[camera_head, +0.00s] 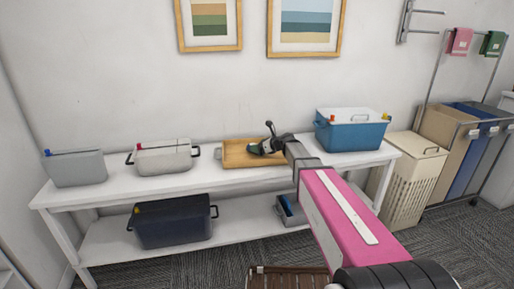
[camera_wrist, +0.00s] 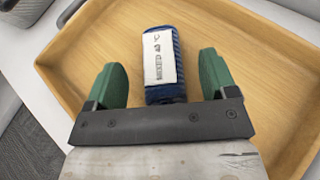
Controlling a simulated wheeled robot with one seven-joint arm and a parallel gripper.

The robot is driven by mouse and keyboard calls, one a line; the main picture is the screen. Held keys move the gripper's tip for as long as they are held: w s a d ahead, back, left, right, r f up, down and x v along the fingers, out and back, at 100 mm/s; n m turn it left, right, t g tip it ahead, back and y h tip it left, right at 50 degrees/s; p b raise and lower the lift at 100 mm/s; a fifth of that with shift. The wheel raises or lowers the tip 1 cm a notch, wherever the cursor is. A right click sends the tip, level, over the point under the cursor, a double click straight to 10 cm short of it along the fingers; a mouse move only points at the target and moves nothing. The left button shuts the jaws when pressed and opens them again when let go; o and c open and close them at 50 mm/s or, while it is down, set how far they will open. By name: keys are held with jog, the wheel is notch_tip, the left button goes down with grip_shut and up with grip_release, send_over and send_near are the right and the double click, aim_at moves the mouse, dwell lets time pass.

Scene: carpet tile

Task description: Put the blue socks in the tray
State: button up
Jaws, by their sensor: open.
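The blue socks (camera_wrist: 152,95) are a dark blue ribbed bundle with a white printed label band. In the wrist view they lie inside the wooden tray (camera_wrist: 262,35), on its floor. In the head view the tray (camera_head: 232,160) sits on the white table's top, and my gripper hides the socks there. My gripper (camera_wrist: 162,78) is open, with one green finger on each side of the socks and a visible gap to each. It also shows over the tray in the head view (camera_head: 256,149). The near end of the socks is hidden behind the gripper's dark bar.
A white-lidded blue box (camera_head: 350,135) stands right of the tray. A cream box (camera_head: 163,158) and a grey box (camera_head: 76,168) stand left. On the lower shelf are a dark box (camera_head: 172,222) and a small grey bin (camera_head: 289,212) holding something blue. A hamper (camera_head: 411,180) stands right.

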jog(key=v, duration=1)
jog(key=shift+r, duration=0.1)
dwell(0.8)
